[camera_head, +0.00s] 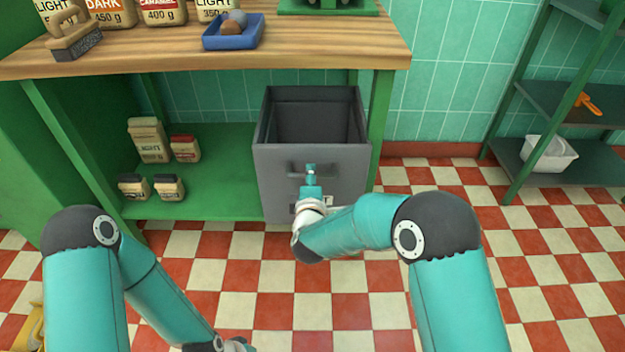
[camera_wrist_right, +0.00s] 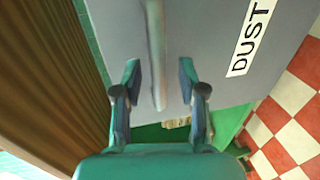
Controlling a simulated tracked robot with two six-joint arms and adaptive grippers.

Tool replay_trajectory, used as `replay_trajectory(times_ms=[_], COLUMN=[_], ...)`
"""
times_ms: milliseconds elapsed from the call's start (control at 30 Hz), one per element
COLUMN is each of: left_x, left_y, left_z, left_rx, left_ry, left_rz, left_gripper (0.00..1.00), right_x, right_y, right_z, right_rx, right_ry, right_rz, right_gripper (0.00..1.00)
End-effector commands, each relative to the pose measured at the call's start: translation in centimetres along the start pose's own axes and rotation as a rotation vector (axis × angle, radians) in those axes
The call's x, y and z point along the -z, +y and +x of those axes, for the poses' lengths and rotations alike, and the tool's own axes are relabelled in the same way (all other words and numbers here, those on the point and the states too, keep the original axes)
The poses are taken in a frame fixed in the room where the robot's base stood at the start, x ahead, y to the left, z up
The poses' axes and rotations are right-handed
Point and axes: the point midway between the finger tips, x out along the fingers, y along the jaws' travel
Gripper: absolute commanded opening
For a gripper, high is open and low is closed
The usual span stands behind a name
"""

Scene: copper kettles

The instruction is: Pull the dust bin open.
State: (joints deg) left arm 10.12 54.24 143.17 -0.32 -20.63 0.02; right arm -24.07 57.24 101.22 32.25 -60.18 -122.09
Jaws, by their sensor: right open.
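The dust bin (camera_head: 267,180) is a grey open-topped box at the right end of the green bench. Its inside shows from above, and it looks empty. A grey bar handle (camera_head: 345,166) is on its front. In the right wrist view the handle (camera_wrist_right: 156,45) runs between the spread fingers of my right gripper (camera_wrist_right: 159,75). My right gripper (camera_head: 311,174) is open in front of the bin, its fingers either side of the bar without closing on it. My left gripper (camera_head: 235,346) is at the bottom edge, mostly cut off, away from the bin.
A wooden worktop (camera_head: 220,55) overhangs the bin's back, carrying bags and a blue tray (camera_head: 233,32). Several bags (camera_head: 150,140) stand on the green lower shelf (camera_head: 225,165). A green rack (camera_head: 560,100) stands at right. The checkered floor (camera_head: 350,290) before the bin is clear.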

Motion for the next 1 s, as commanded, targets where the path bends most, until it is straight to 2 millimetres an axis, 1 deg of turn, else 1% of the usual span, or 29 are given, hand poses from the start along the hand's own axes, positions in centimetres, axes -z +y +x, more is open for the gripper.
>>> replay_trajectory(times_ms=[33, 100, 200, 500, 567, 700, 767, 1000], left_x=[0.0, 0.0, 0.0, 0.0, 0.0, 0.0, 0.0, 0.0], left_y=[-0.1, -0.2, -0.2, -0.2, -0.2, -0.2, -0.2, -0.2], left_z=[0.3, 0.5, 0.6, 0.6, 0.6, 0.6, 0.6, 0.6], left_rx=[0.0, 0.0, 0.0, 0.0, 0.0, 0.0, 0.0, 0.0], left_ry=[0.0, 0.0, 0.0, 0.0, 0.0, 0.0, 0.0, 0.0], left_rz=[0.0, 0.0, 0.0, 0.0, 0.0, 0.0, 0.0, 0.0], left_gripper=[0.4, 0.4, 0.4, 0.4, 0.4, 0.4, 0.4, 0.4], right_x=[0.0, 0.0, 0.0, 0.0, 0.0, 0.0, 0.0, 0.0], right_y=[-0.2, -0.2, -0.1, 0.0, 0.0, 0.0, 0.0, -0.1], right_z=[0.7, 1.2, 1.7, 1.9, 1.9, 1.9, 1.9, 1.9], right_rx=[-0.001, 0.0, 0.0, 0.001, 0.001, 0.001, 0.001, 0.003], right_ry=[-0.001, -0.001, -0.001, 0.001, 0.001, 0.001, 0.001, 0.001], right_rz=[0.0, 0.0, 0.0, 0.0, 0.0, 0.0, 0.0, -0.001], right_gripper=[0.41, 0.41, 0.41, 0.41, 0.33, 0.1, 0.0, 0.0])
